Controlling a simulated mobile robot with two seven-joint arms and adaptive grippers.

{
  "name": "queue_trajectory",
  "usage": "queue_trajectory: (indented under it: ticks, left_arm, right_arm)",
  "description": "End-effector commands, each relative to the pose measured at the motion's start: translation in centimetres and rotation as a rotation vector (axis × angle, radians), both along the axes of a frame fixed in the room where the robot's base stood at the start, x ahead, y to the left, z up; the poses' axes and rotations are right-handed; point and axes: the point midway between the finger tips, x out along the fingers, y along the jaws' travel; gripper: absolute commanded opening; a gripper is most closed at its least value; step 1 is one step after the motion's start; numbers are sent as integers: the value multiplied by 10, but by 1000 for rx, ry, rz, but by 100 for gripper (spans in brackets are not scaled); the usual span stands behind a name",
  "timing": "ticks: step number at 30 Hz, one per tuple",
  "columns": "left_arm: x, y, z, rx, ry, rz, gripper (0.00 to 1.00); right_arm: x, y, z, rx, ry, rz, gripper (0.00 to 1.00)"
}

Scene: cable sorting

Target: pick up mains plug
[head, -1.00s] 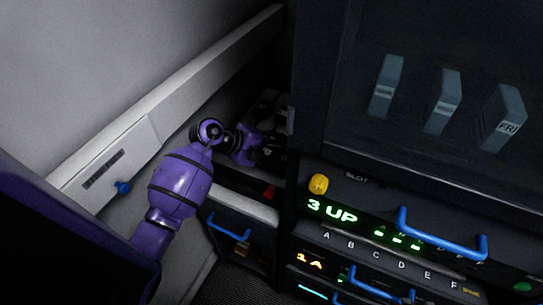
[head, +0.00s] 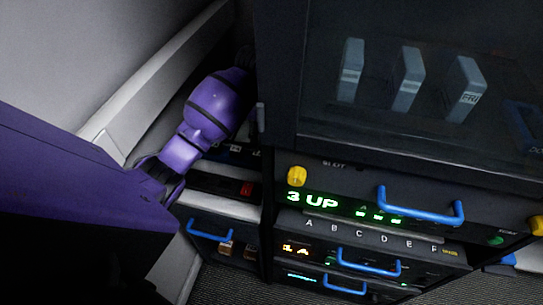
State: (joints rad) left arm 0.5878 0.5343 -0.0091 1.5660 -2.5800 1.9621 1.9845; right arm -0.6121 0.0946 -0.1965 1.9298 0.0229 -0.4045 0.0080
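I cannot make out a mains plug in the head view. My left arm, purple, comes in from the left and reaches into the dark gap between the pale wall panel and the dark cabinet. Its gripper is hidden behind the arm and the cabinet's edge, so what it touches or holds does not show. My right gripper is not in view.
The dark cabinet (head: 400,148) has a window with several grey blocks behind it. Below are a yellow knob (head: 296,176), a green "3 UP" display (head: 312,201) and blue handles (head: 420,205). A lower unit with a blue handle (head: 209,231) stands left.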

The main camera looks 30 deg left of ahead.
Motion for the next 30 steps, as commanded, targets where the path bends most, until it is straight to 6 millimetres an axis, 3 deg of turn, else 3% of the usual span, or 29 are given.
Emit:
queue_trajectory:
  ticks: [17, 26, 30]
  left_arm:
    - [-8, -3, -70, 2, 4, 9, 47]
    - [-8, -3, -75, 3, 2, 8, 47]
    - [-8, -3, -75, 3, 2, 8, 28]
  right_arm:
    - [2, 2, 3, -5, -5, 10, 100]
    - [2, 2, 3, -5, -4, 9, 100]
    - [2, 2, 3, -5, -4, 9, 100]
